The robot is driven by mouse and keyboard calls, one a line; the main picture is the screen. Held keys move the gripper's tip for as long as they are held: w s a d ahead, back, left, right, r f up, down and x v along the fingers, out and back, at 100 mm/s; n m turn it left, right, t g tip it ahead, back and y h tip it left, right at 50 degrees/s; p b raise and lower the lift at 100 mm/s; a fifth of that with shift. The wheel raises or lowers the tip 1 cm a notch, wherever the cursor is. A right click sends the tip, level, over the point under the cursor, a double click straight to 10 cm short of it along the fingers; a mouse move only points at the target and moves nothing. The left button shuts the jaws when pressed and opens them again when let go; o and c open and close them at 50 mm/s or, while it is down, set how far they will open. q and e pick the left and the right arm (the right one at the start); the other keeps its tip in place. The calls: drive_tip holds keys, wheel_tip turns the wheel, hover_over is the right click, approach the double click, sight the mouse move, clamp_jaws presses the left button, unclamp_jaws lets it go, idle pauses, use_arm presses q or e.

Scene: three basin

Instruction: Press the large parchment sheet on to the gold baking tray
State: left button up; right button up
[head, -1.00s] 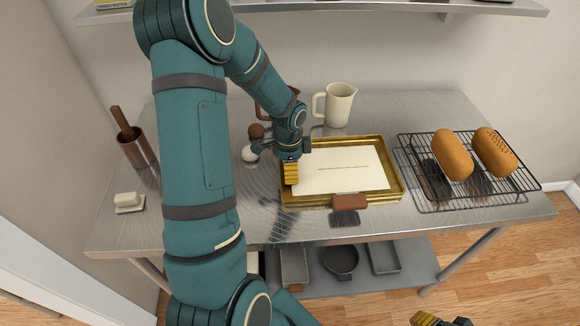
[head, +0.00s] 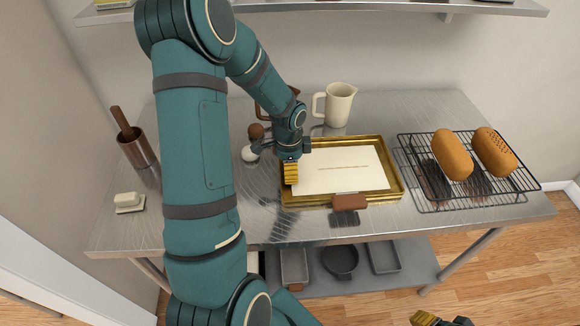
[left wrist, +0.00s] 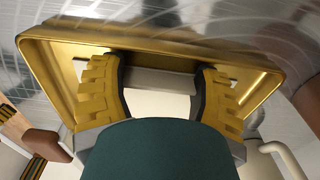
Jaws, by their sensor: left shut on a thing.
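The gold baking tray (head: 398,193) lies on the steel table, and its rim also shows in the left wrist view (left wrist: 150,45). The cream parchment sheet (head: 345,170) lies inside the tray's rim, with a faint line across its middle. My left gripper (head: 291,180) is at the sheet's left end, pointing down, and is shut on it. In the left wrist view its yellow fingers (left wrist: 160,90) stand apart over the tray, with a shaded strip between them; the exact contact is hard to see. My right gripper (head: 440,321) is only partly visible at the bottom edge.
A brown-handled scraper (head: 350,202) lies at the tray's front edge. A black rack (head: 412,170) with two loaves stands on the right. A cream jug (head: 339,105) stands behind the tray. A brown pot (head: 139,152) and a butter dish (head: 129,203) stand on the left.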

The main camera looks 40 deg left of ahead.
use_arm(q)
drive_tip(key=o, duration=1.2)
drive_tip(key=shift+r, duration=0.1)
wheel_tip(320, 180, up, 12)
drive_tip(key=shift+s+a+f, duration=0.1)
drive_tip(key=shift+s, duration=0.05)
